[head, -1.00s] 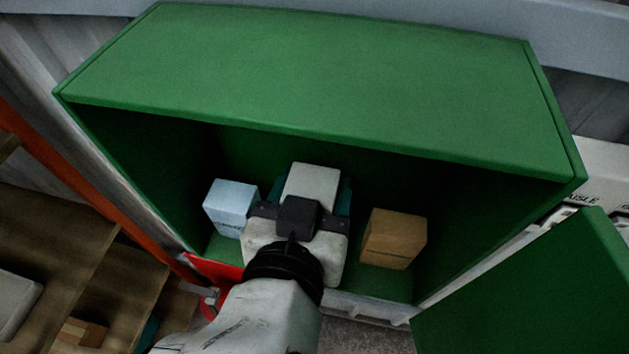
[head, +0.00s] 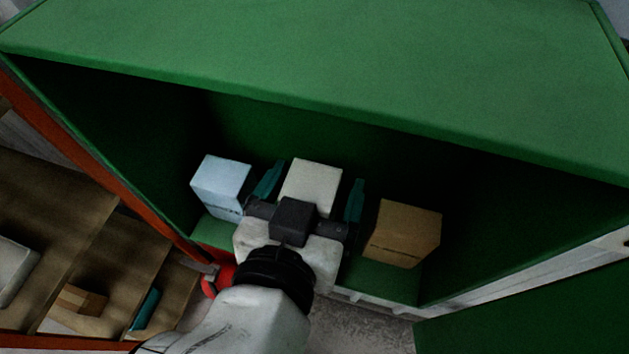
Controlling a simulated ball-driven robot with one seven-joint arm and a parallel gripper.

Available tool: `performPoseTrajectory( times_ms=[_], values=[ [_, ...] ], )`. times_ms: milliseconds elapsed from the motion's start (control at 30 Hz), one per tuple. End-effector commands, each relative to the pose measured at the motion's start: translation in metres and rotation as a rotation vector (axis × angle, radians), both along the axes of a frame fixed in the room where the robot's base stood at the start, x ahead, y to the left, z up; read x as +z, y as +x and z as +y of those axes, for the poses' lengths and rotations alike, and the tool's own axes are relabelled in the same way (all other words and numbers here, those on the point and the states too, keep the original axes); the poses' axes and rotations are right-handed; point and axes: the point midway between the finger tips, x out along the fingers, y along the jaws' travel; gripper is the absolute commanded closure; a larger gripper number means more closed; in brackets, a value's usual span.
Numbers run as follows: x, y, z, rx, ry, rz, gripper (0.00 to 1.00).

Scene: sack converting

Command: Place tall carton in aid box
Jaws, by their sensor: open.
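The aid box looks to be the open green cabinet (head: 330,85). A white carton (head: 312,180), likely the tall carton, stands inside it between a pale blue carton and a brown carton. My gripper (head: 311,187) reaches into the cabinet. Its teal fingers are spread, one on each side of the white carton, with a narrow gap showing on both sides. The gripper body hides the carton's lower part, so its contact with the cabinet floor cannot be seen.
The pale blue carton (head: 221,186) is close on the left and the brown carton (head: 404,233) on the right. The cabinet's green door (head: 530,310) stands open at the lower right. Wooden shelving (head: 60,210) with small items is at the left.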

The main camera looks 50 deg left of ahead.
Motion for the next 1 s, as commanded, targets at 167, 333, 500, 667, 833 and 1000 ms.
performPoseTrajectory(
  times_ms=[167,333,500,667,833,1000],
  values=[
    [0.001,0.000,0.000,0.000,0.000,0.000,0.12],
    [0.006,-0.007,-0.003,0.003,-0.001,-0.001,0.12],
    [0.016,-0.032,-0.019,0.004,0.000,0.001,0.12],
    [0.026,-0.060,-0.035,0.006,-0.002,0.001,0.12],
    [0.033,-0.083,-0.050,0.004,0.000,0.000,0.12],
    [0.037,-0.095,-0.058,0.001,-0.001,0.000,0.12]
  ],
)
